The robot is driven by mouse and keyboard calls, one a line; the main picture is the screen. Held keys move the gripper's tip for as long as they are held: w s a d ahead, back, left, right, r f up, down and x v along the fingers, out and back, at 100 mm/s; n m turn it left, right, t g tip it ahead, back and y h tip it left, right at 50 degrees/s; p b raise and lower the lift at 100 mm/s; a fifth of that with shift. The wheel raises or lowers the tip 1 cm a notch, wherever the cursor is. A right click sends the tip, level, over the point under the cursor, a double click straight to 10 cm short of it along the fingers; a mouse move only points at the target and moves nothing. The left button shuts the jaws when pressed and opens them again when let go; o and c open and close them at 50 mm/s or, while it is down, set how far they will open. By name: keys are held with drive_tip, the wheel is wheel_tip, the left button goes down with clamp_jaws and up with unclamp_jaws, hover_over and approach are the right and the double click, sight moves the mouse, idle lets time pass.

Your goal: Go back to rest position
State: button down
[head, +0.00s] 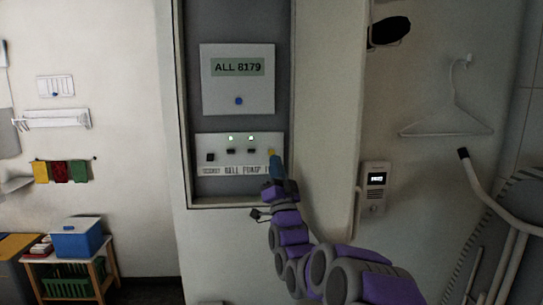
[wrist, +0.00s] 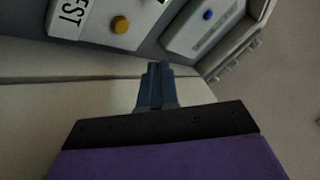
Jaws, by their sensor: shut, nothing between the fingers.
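My gripper (head: 275,165) is at the lower right corner of a white switch panel (head: 215,150) in a dark wall recess. Its blue fingers are shut with nothing between them; they also show shut in the wrist view (wrist: 158,72). A yellow button (wrist: 121,25) on the panel lies just beyond the fingertips, to their left in the wrist view. In the head view the fingertips overlap the button's place, and I cannot tell whether they touch it. My purple and grey arm reaches up from the lower right.
A display box (head: 238,90) reading "ALL 8179" with a blue button hangs above the panel. Right of the arm are an intercom (head: 374,190), a clothes hanger (head: 447,105) and a pale rail (head: 490,200). A wooden stand with a blue box (head: 77,238) is at lower left.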

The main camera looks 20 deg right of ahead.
idle(0.4)
drive_tip(key=s+a+f+n+g+y, duration=0.2)
drive_tip(key=a+f+n+g+y, duration=0.15)
drive_tip(key=a+f+g, duration=0.55)
drive_tip(key=s+f+n+g, duration=0.3)
drive_tip(key=s+f+g, duration=0.3)
drive_tip(key=s+f, duration=0.6)
drive_tip(key=s+f+g, duration=0.3)
drive_tip(key=s+g, duration=0.1)
drive_tip(key=s, duration=0.9)
drive_tip(key=s+f+n+g, duration=0.1)
drive_tip(key=s+f+g, duration=0.3)
drive_tip(key=s, duration=0.9)
drive_tip(key=s+f+n+g+h, duration=0.1)
drive_tip(key=s+f+g, duration=0.2)
drive_tip(key=s, duration=1)
drive_tip(key=g, duration=0.2)
drive_tip(key=shift+s+a+f+g, duration=0.2)
drive_tip(key=shift+a+f+g, duration=0.1)
drive_tip(key=shift+f, duration=0.1)
drive_tip(key=c, duration=1.8)
unclamp_jaws()
